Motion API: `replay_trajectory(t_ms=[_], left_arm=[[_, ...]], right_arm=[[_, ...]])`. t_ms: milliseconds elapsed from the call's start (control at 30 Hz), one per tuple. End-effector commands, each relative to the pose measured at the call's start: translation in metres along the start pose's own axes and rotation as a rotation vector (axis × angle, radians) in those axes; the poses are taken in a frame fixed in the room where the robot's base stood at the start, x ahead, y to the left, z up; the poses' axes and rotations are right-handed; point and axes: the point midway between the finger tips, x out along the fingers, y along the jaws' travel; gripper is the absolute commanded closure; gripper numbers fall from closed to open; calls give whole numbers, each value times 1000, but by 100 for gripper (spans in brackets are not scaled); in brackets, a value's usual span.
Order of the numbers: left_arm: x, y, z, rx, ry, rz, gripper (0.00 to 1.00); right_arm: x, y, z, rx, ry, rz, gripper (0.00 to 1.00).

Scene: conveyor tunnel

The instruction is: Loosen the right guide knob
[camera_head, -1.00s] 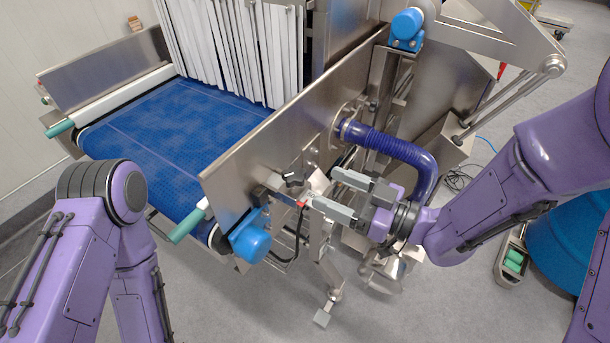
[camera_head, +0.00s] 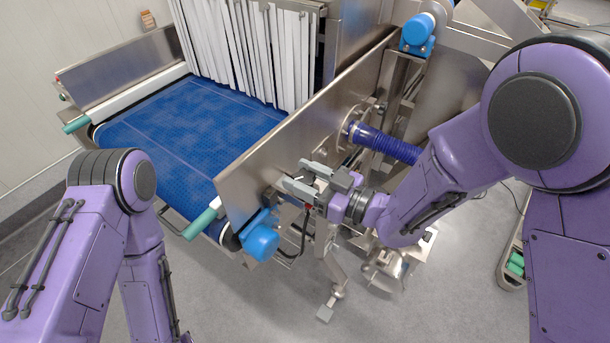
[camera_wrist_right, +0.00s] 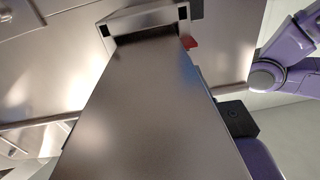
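My right gripper (camera_head: 295,174) is at the outer face of the steel side guide plate (camera_head: 300,125), in the head view. Its two grey fingers are apart and point left toward the plate. The dark guide knob, seen beside the plate earlier, is now largely hidden by the fingers. I cannot tell whether they touch it. The right wrist view is mostly filled by a close grey metal surface (camera_wrist_right: 150,110), and no knob can be made out there. My left arm shows at the left, but its gripper is out of view.
The blue belt (camera_head: 190,125) runs under white strip curtains (camera_head: 245,50). A blue motor cap (camera_head: 261,241) and a teal-ended roller (camera_head: 203,222) lie just below and left of the right gripper. A dark blue hose (camera_head: 380,142) is close behind it.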

Motion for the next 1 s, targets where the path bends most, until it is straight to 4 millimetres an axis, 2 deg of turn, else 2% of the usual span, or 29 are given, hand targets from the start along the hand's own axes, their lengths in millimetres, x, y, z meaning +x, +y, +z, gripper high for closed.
replay_trajectory(t_ms=[167, 300, 500, 867, 900, 967, 1000], left_arm=[[11, 1, 4, 0, 0, 0, 54], [23, 2, 10, 0, 0, 0, 54], [30, 3, 13, 0, 0, 0, 54], [30, 3, 12, 0, 0, 0, 54], [30, 3, 12, 0, 0, 0, 54], [30, 3, 12, 0, 0, 0, 54], [30, 3, 12, 0, 0, 0, 54]], right_arm=[[1, 2, 2, 1, 8, -74, 81], [1, 2, 2, -1, 9, -217, 81], [1, 2, 0, 0, 7, -375, 81], [0, 1, -1, -1, 1, -410, 81], [0, 1, -1, -1, 1, -410, 48], [0, 1, -1, -1, 1, -409, 30], [0, 1, -1, -1, 1, -409, 30]])
